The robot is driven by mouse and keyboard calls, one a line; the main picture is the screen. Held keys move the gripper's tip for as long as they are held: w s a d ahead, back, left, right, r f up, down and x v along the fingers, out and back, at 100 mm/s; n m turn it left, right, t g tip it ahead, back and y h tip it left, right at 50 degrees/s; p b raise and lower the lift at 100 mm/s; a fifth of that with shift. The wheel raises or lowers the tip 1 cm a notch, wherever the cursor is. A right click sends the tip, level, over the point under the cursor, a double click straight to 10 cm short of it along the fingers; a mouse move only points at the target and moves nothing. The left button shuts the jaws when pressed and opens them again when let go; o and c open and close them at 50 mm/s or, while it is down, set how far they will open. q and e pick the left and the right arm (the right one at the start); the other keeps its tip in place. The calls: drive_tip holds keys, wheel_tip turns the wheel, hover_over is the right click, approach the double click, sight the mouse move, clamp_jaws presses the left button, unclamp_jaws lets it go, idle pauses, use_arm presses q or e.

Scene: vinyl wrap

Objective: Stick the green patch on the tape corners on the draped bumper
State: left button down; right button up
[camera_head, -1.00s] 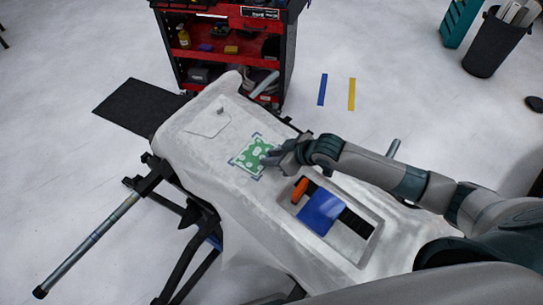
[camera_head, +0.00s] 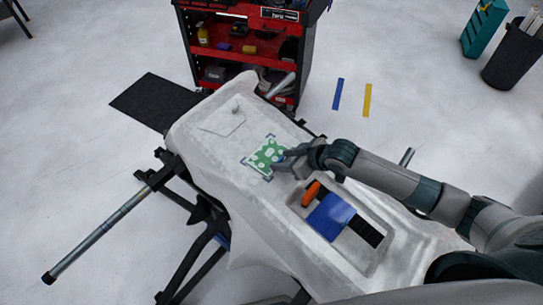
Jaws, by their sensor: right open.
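The green patch (camera_head: 266,153), with pale spots, lies on the draped bumper (camera_head: 226,161), which is covered in a pale grey-white sheet. Blue tape corners (camera_head: 247,162) show around the patch, and the patch appears to lie within them. My right gripper (camera_head: 281,161) is open at the right edge of the patch, low over the drape. I cannot tell whether its fingers touch the patch. My left gripper is not in view.
A tray (camera_head: 379,262) on the drape holds an orange-handled tool (camera_head: 311,193), a blue card (camera_head: 330,216) and a black item (camera_head: 366,230). A red tool cart (camera_head: 228,59) stands behind. A dark stand (camera_head: 197,220) supports the bumper. A black bin (camera_head: 511,55) stands far right.

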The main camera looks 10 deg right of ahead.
drive_tip(key=shift+r, duration=0.1)
drive_tip(key=b+v, duration=0.3)
drive_tip(key=v, duration=1.4)
drive_tip(key=shift+s, duration=0.15)
